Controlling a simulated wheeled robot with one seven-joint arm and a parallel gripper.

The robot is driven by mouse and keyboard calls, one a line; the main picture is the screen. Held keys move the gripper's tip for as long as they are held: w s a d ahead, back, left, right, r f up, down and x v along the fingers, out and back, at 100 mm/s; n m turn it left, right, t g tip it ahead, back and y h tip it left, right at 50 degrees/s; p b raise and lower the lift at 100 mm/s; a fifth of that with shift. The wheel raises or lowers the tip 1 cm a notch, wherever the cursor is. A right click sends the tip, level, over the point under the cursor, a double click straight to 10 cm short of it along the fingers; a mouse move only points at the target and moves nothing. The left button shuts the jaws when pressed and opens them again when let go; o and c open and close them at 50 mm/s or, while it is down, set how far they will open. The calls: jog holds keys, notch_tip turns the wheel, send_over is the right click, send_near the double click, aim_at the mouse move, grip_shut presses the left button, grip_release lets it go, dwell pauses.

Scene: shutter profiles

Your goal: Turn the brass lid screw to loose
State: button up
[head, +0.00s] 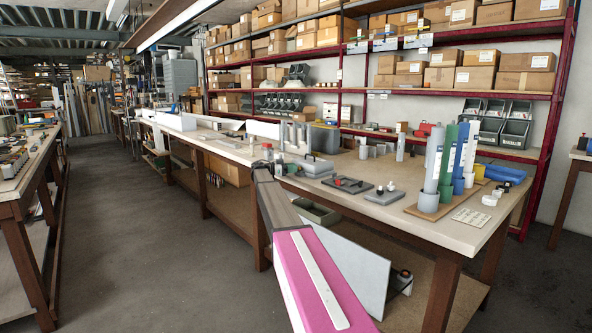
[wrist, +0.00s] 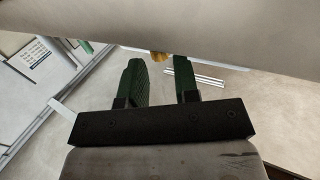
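In the wrist view my gripper (wrist: 160,68) shows two dark green fingers, spread apart with a clear gap between them. A small brass piece (wrist: 159,57), probably the lid screw, shows in that gap near the fingertips, at the lower edge of a large pale surface (wrist: 210,32). Most of the brass piece is hidden behind that surface, so its turn position cannot be read. I see no finger touching it. In the head view my pink and grey arm reaches to the long bench, and I cannot make out the gripper or the brass screw there.
A bright metal profile (wrist: 195,76) lies beyond the fingers. The aisle floor (head: 130,255) at left is clear.

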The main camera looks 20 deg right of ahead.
jog(key=shift+s+d, duration=0.15)
jog(key=shift+d, duration=0.8)
grip_shut()
jog(key=shift+s+t, duration=0.1)
jog(key=shift+t, duration=0.3)
